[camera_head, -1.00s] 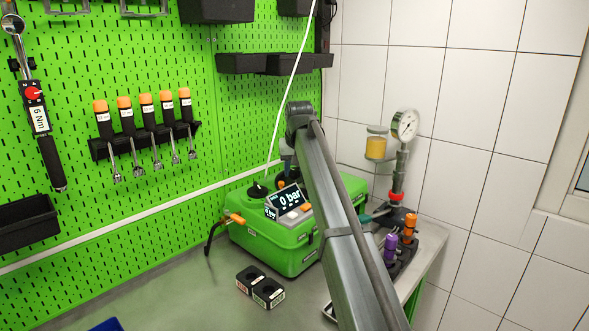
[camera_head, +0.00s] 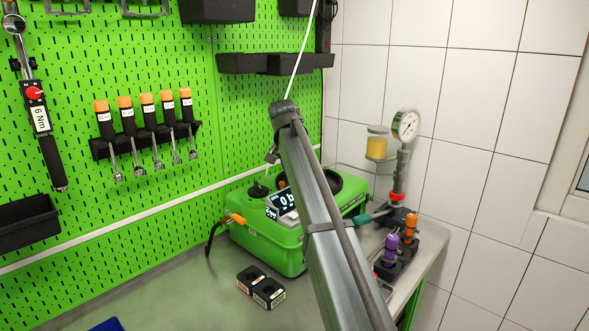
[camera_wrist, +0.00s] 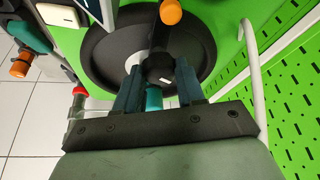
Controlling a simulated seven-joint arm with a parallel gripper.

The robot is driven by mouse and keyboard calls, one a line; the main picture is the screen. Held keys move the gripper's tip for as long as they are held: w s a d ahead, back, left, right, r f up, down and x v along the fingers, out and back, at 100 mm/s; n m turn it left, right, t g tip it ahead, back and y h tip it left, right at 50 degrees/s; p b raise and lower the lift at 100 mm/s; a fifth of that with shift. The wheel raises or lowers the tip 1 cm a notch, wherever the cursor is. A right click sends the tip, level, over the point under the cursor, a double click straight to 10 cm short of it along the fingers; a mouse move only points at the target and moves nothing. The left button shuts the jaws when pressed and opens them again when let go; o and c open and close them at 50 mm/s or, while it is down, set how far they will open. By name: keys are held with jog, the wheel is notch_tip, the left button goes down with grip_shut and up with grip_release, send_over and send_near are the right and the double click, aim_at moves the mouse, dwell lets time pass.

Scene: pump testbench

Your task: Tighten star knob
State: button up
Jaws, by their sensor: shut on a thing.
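In the wrist view my gripper (camera_wrist: 159,78) has its two dark fingers closed in on a dark knob (camera_wrist: 158,66), which I take for the star knob. It stands over a large round black recess (camera_wrist: 100,58), and its star outline is not clear. A teal part (camera_wrist: 153,98) shows between the fingers, just below the knob. In the head view the green pump case (camera_head: 262,245) stands on the bench with a black round recess (camera_head: 350,184) in its top. My arm hides the knob and fingers there.
The case carries a tilted display (camera_head: 282,205), partly hidden by my arm, and an orange-handled tap (camera_head: 236,219). A pressure gauge (camera_head: 405,125) and purple (camera_head: 391,243) and orange knobs (camera_head: 411,224) stand to the right. Two black blocks (camera_head: 261,287) sit in front. A white hose (camera_wrist: 255,80) runs close beside my gripper.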

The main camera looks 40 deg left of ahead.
jog(key=m+h, duration=0.1)
jog(key=m, duration=0.1)
jog(key=m+h, duration=0.1)
jog(key=m, duration=0.2)
jog(key=m+h, duration=0.1)
jog(key=m, duration=0.1)
jog(key=shift+a, duration=0.4)
jog(key=m+h, duration=0.1)
jog(key=m, duration=0.2)
jog(key=m+g, duration=0.1)
jog(key=m, duration=0.2)
jog(key=shift+w+a+h, duration=0.1)
jog(key=shift+h, duration=0.3)
jog(key=o, duration=1)
jog(key=shift+o, duration=0.2)
